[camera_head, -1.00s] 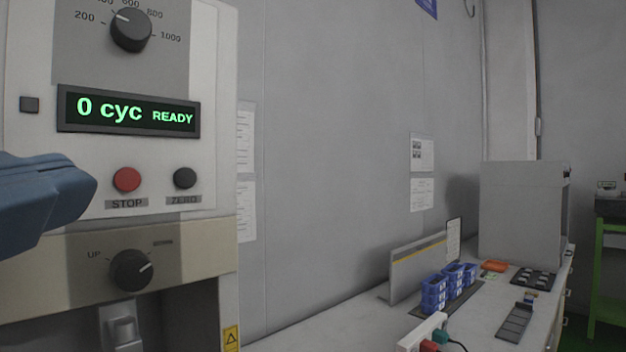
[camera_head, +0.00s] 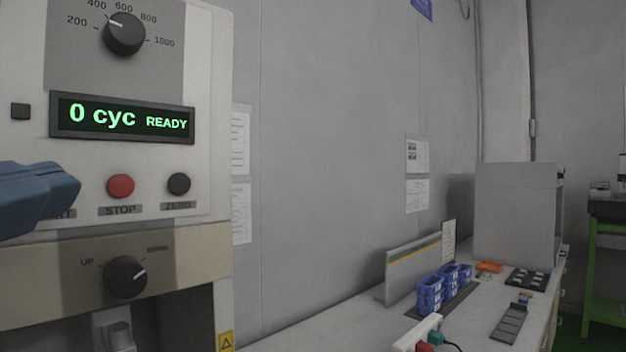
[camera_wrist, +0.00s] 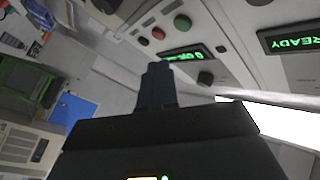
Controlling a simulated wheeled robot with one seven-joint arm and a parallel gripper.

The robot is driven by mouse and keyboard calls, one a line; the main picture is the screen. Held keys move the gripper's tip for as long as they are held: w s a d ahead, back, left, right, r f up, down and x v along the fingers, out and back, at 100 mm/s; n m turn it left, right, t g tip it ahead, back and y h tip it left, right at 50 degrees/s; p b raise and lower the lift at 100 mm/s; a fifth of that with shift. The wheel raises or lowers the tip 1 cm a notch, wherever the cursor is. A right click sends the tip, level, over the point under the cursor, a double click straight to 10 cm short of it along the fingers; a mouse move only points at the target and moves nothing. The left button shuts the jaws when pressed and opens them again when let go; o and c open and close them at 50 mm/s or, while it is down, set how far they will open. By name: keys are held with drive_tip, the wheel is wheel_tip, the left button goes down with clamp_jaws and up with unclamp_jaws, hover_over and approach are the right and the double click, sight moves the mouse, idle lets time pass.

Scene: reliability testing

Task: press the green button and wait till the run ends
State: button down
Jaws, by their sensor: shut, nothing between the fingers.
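The machine panel (camera_head: 205,160) fills the left of the head view. Its display (camera_head: 122,117) reads "0 cyc READY". Below it are a red STOP button (camera_head: 120,186) and a black ZERO button (camera_head: 179,183). My blue gripper (camera_head: 70,187) enters from the left edge, its tip left of the STOP button. It hides the green button and part of its label there. In the wrist view the green button (camera_wrist: 182,23) shows beside the red one (camera_wrist: 157,32), beyond the tip of my shut, empty gripper (camera_wrist: 158,68). I see clear space between them in that picture.
A knob (camera_head: 124,34) marked 200 to 1000 sits above the display, and an UP knob (camera_head: 125,277) below. A second READY display (camera_wrist: 290,38) shows in the wrist view. A bench with blue bins (camera_head: 430,293) and a grey box (camera_head: 517,215) stands right.

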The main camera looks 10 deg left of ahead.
drive_tip(key=shift+w+a+b, duration=0.4)
drive_tip(key=shift+w+a, duration=0.6)
drive_tip(key=shift+a, duration=0.2)
drive_tip(key=shift+a, duration=0.1)
idle(1.2)
drive_tip(key=shift+w+a+b, duration=0.2)
drive_tip(key=shift+w+b, duration=0.05)
drive_tip(key=shift+b, duration=0.05)
drive_tip(key=shift+w+a, duration=0.25)
drive_tip(key=shift+a, duration=0.05)
idle(0.7)
drive_tip(key=shift+s+d, duration=0.1)
drive_tip(key=shift+s+d+b, duration=0.4)
drive_tip(key=shift+s+d, duration=0.05)
drive_tip(key=shift+d, duration=0.15)
idle(0.3)
drive_tip(key=shift+s+d, duration=1.6)
drive_tip(key=shift+d, duration=0.25)
